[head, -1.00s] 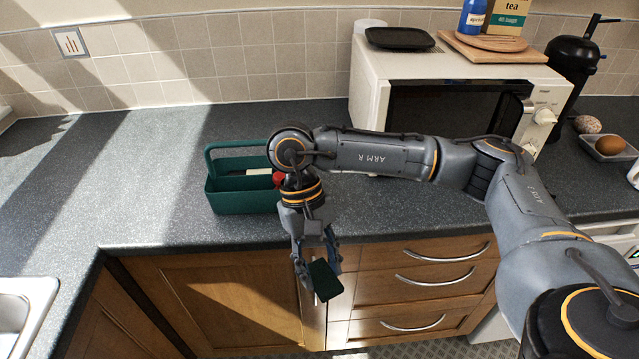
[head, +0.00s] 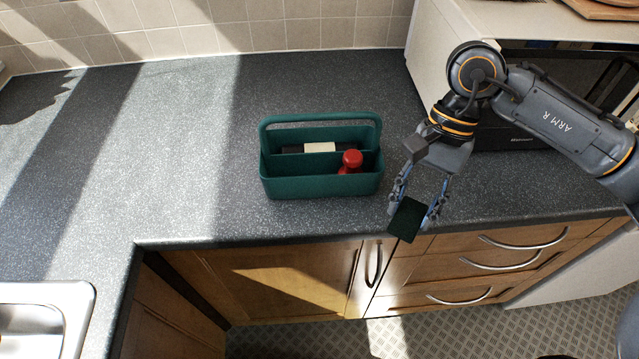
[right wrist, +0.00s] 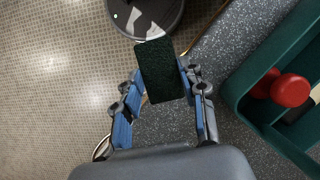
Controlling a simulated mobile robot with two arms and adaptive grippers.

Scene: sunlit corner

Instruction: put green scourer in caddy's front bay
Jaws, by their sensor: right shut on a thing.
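The green scourer (head: 407,221) is a dark green flat pad. My right gripper (head: 413,208) is shut on it, and it hangs just past the counter's front edge, right of the caddy. In the right wrist view the scourer (right wrist: 161,72) sits between the fingertips. The teal caddy (head: 318,188) stands upright on the counter with its handle along the back. A red-topped item (head: 350,160) stands in its right part; a cream block (head: 319,148) and something dark lie behind the divider. The caddy's corner (right wrist: 243,93) shows in the right wrist view. My left gripper is out of view.
The grey counter (head: 190,160) is clear left of the caddy. The microwave (head: 430,60) stands behind my right arm. Wooden drawers and cupboard doors (head: 270,280) lie below the counter edge. A sink (head: 45,310) is at the lower left.

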